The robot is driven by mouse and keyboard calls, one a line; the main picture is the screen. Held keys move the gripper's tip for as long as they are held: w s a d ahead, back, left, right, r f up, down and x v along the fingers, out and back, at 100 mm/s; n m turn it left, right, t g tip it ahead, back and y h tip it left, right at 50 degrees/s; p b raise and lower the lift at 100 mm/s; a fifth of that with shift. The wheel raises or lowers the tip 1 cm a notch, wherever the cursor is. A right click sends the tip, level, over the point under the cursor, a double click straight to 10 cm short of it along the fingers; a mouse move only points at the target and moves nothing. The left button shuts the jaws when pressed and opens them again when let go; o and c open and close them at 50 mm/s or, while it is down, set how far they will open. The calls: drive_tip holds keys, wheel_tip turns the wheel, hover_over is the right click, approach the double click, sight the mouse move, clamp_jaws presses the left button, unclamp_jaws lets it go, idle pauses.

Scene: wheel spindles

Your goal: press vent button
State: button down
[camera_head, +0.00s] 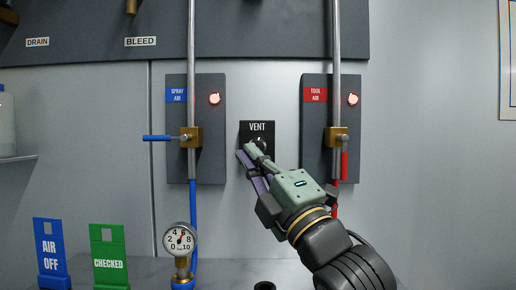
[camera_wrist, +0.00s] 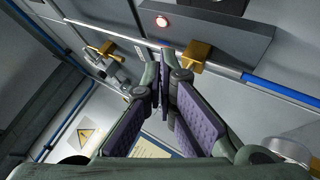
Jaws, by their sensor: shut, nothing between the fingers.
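The black VENT plate (camera_head: 257,127) is on the wall between the two grey valve panels in the head view. A dark round button (camera_head: 261,142) shows at the lower part of the plate, partly hidden by my gripper. My gripper (camera_head: 246,151) is shut and empty, reaching up and left from the lower right, with its tips overlapping the plate's lower edge. Whether the tips touch the button cannot be told. In the wrist view the purple-padded fingers (camera_wrist: 158,75) come together, and I cannot make out the button.
The SPRAY AIR panel (camera_head: 177,96) with a blue valve handle (camera_head: 157,138) is left; the TOOL AIR panel (camera_head: 315,95) with a red handle (camera_head: 344,165) is right. Both have lit red lamps. A pressure gauge (camera_head: 180,239) and AIR OFF (camera_head: 50,252) and CHECKED (camera_head: 109,254) signs stand below.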

drive_tip(key=shift+w, duration=0.15)
drive_tip(key=w, duration=0.8)
drive_tip(key=shift+w+p, duration=0.25)
drive_tip(key=shift+p, duration=0.2)
drive_tip(key=shift+w, duration=0.15)
idle(0.9)
drive_tip(key=shift+w, duration=0.3)
drive_tip(key=shift+w+b, duration=0.35)
idle(0.7)
drive_tip(key=shift+s, duration=0.1)
drive_tip(key=shift+s+b, duration=0.4)
drive_tip(key=shift+s, duration=0.3)
